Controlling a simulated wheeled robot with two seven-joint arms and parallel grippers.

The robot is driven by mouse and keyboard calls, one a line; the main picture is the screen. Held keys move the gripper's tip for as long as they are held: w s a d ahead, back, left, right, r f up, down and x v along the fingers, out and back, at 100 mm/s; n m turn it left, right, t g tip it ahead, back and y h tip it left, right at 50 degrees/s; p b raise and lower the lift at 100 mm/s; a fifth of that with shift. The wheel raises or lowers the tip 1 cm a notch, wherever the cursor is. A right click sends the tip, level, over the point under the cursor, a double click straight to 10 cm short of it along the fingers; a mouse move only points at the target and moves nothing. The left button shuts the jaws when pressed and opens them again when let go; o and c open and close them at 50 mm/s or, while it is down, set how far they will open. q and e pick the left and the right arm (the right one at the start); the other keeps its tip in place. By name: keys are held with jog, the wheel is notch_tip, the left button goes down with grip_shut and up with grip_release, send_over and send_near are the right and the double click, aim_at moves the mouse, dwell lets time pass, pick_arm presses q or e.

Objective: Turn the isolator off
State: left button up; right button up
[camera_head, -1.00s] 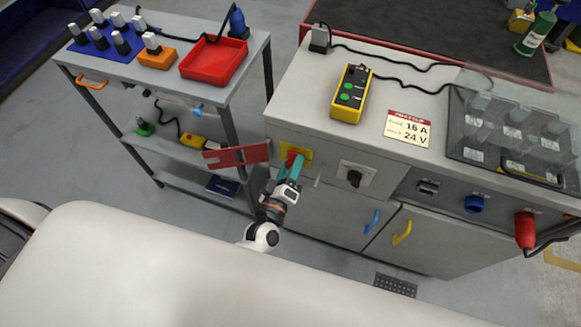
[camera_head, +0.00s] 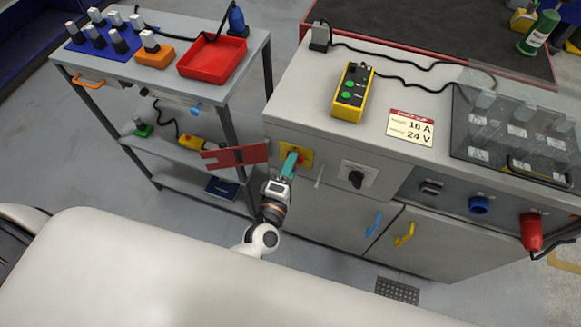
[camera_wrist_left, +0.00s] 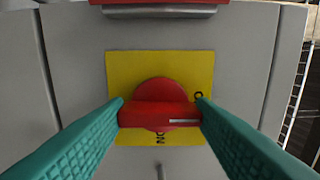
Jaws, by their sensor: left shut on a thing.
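The isolator is a red rotary knob (camera_wrist_left: 160,92) on a yellow plate (camera_wrist_left: 125,68), on the grey cabinet's front. In the head view, the yellow plate (camera_head: 306,153) is partly covered by my gripper. My left gripper (camera_wrist_left: 160,113) has its teal fingertips on both ends of the knob's grip bar and is shut on it. The bar lies crosswise in the wrist view, with a white mark on its right end. Lettering on the plate is partly hidden by the knob and fingers. The left gripper also shows in the head view (camera_head: 291,161). My right gripper is not in view.
A red slotted plate (camera_head: 235,156) sticks out left of the isolator. A black rotary switch (camera_head: 356,178) is to its right. A yellow push-button box (camera_head: 352,92) and a rating sign (camera_head: 411,127) are on the cabinet top. A trolley with a red tray (camera_head: 213,62) stands left.

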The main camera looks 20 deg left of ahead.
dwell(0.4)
pick_arm(q)
jog(key=o, duration=1)
jog(key=s+b, duration=0.1)
jog(key=s, duration=1.1)
jog(key=shift+a, duration=0.2)
jog(key=shift+f, duration=0.1)
